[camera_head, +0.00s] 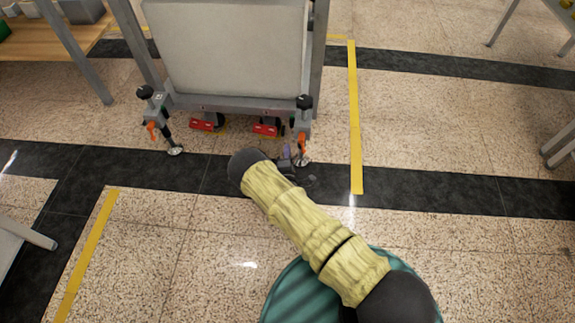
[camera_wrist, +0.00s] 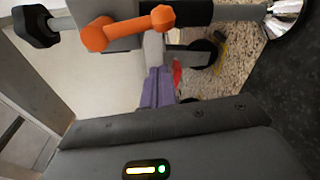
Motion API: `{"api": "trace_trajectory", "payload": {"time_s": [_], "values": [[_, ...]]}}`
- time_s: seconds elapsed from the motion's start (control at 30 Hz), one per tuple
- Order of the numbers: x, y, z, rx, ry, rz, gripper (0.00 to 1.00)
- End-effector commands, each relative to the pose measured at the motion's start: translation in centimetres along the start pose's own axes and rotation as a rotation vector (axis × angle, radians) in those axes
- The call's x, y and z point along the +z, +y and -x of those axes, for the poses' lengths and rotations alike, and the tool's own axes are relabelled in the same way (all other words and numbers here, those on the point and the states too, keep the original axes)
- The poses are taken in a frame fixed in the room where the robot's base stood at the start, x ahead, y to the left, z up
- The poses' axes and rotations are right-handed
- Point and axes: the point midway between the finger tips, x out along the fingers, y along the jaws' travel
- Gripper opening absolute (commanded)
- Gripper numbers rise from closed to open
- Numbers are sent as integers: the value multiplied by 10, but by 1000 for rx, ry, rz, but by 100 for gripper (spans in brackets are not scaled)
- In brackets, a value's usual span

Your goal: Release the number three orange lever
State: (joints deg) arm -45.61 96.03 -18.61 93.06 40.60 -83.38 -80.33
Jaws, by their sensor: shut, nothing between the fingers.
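Two orange levers show on the lower corners of the grey wheeled frame (camera_head: 240,105): one at the left foot (camera_head: 151,131) and one at the right foot (camera_head: 302,143). No number is readable on either. My gripper (camera_head: 287,152) is low at the right foot, just left of its lever and partly hidden by my arm. In the wrist view an orange lever (camera_wrist: 130,28) spans the top, with its round knob end to the right. My gripper's purple fingers (camera_wrist: 158,85) are shut and empty, below the lever in the picture. Whether they touch it, I cannot tell.
Red-marked casters (camera_head: 266,129) sit under the frame. Black-knobbed posts end in round metal feet (camera_head: 175,150). Yellow floor tape (camera_head: 355,120) runs to the right. A wooden table (camera_head: 50,45) stands at the upper left.

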Motion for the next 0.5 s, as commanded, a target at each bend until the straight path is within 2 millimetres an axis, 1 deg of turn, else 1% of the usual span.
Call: {"api": "trace_trajectory", "payload": {"time_s": [0.03,0.1,0.3,0.5], "values": [[1,-3,-7,3,-2,0,0],[11,-3,-1,-2,-2,4,0],[31,-2,6,0,-1,2,0],[38,0,9,0,-1,0,0]]}}
